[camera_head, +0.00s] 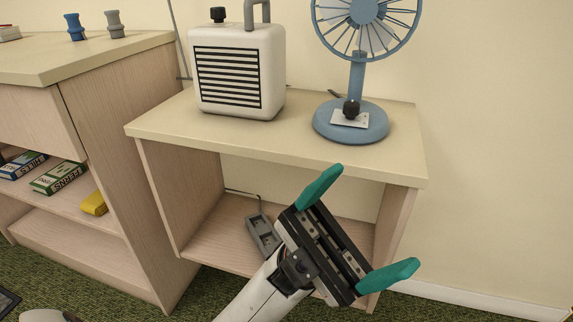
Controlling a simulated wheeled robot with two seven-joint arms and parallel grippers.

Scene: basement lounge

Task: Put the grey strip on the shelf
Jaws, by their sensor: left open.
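The grey strip (262,235), a power strip with dark sockets, lies in the lower open compartment of the small wooden shelf unit (300,150). A thin cord runs from its upper end toward the back left. My left gripper (358,222) is open, with its teal fingertips spread wide and nothing between them. It is in front of the unit, to the right of the strip in the picture. My left arm and gripper hide the strip's lower right side and part of the compartment floor. My right gripper is not in view.
A white heater (238,70) and a blue fan (352,125) stand on the unit's top. A taller cabinet (115,170) at left holds small boxes (60,177) and a yellow item (95,203). The top's front middle is clear.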

